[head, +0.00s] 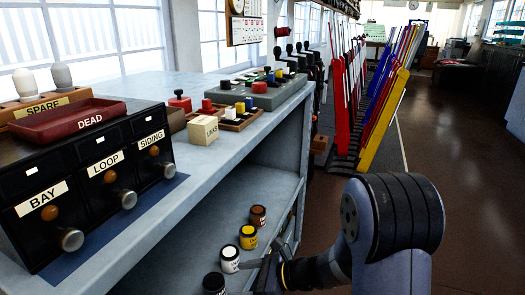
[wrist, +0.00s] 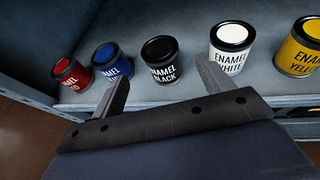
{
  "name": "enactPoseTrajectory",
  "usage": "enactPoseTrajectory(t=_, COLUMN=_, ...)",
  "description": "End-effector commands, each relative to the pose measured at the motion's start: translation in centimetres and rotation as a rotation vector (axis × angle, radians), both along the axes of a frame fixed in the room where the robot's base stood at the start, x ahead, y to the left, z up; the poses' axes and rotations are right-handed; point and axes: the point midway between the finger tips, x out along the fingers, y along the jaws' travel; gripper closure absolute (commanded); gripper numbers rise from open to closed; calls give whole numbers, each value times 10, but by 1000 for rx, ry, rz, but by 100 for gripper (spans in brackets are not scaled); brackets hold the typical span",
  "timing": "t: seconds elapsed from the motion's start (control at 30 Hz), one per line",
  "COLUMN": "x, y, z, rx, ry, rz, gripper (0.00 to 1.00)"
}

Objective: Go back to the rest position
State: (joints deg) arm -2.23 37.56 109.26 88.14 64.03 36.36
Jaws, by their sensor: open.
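My gripper (head: 262,264) is low at the front of the shelf in the head view, partly hidden by my own arm. In the wrist view, its two fingers (wrist: 162,75) are spread apart with nothing held between them. The black enamel tin (wrist: 162,62) stands upright beyond the gap between the fingers. The white enamel tin (wrist: 231,50) stands upright just beyond the right finger, and the blue tin (wrist: 111,64) just beyond the left one. I cannot tell whether the fingers touch any tin. No marker of a rest position shows.
The red tin (wrist: 71,75) and yellow tin (wrist: 299,48) stand at the row's ends in the wrist view. The grey bench top (head: 190,150) overhangs the shelf (head: 180,245). Coloured levers (head: 385,95) stand farther back. The floor at right (head: 465,170) is clear.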

Motion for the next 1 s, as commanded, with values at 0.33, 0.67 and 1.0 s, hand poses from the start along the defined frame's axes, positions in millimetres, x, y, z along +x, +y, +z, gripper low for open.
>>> enactPoseTrajectory(t=0.33, x=3, y=20, z=-12, rx=-1, ry=-2, rz=6, gripper=25)
enactPoseTrajectory(t=0.67, x=15, y=78, z=-37, rx=0, ry=-2, rz=5, gripper=25)
enactPoseTrajectory(t=1.0, x=19, y=93, z=6, rx=1, ry=-5, rz=-1, gripper=25)
